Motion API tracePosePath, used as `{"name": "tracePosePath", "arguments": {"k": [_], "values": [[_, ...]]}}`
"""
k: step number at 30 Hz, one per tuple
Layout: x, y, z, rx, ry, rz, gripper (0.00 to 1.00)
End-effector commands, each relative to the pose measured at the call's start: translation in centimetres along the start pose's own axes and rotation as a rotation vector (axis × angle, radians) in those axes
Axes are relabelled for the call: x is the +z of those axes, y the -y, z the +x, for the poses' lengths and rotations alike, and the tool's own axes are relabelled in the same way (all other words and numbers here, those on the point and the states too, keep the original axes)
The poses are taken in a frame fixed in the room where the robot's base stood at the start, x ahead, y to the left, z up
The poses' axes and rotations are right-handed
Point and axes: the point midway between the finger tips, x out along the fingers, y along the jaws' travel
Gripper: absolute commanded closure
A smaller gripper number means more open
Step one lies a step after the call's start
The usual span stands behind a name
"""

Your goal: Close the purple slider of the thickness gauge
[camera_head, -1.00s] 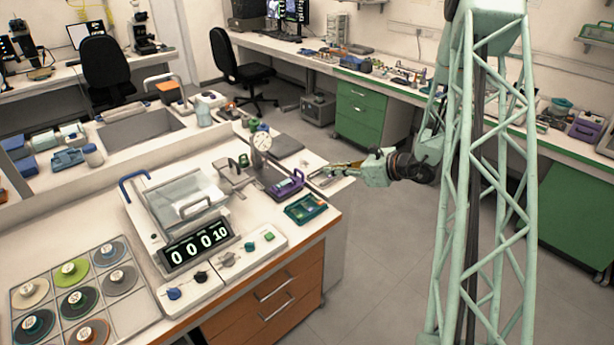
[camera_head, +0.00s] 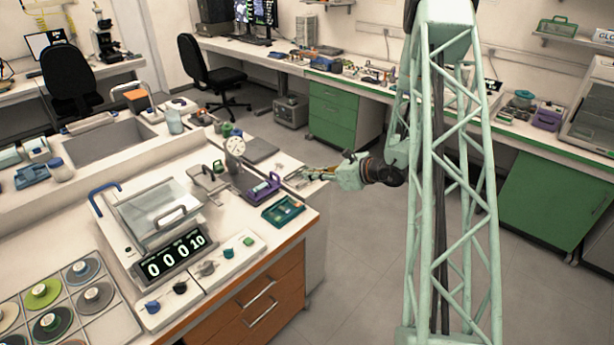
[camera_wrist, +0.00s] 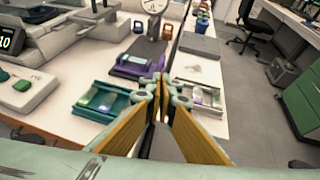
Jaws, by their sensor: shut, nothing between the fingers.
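The thickness gauge has a white round dial (camera_head: 235,147) on a stand. Its purple slider (camera_head: 262,188) lies at the foot of the gauge, toward the bench's right edge. In the wrist view the purple slider (camera_wrist: 139,66) is beyond the fingers, left of centre, with the lower dial above it. My gripper (camera_head: 304,173) is just right of the purple slider at the bench edge, apart from it. In the wrist view my gripper (camera_wrist: 160,95) shows its fingertips together with nothing between them. I cannot tell how far the slider is open.
A teal tray (camera_head: 284,211) with small items sits in front of the purple slider. A device with a digital display (camera_head: 174,256) stands left. A pale tray (camera_wrist: 197,93) lies beside my fingers. A grey flat pad (camera_wrist: 199,44) lies behind. Open floor lies right of the bench.

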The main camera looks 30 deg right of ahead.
Motion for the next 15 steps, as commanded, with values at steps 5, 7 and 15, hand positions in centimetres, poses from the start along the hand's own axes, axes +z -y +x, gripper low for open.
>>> {"name": "tracePosePath", "arguments": {"k": [5,7,15], "values": [[-0.1,0.0,1.8,0.001,0.000,-0.001,1.00],[-0.1,-0.1,2.7,0.002,0.000,-0.001,1.00],[-0.1,-0.1,6.2,0.001,0.000,0.000,1.00]]}}
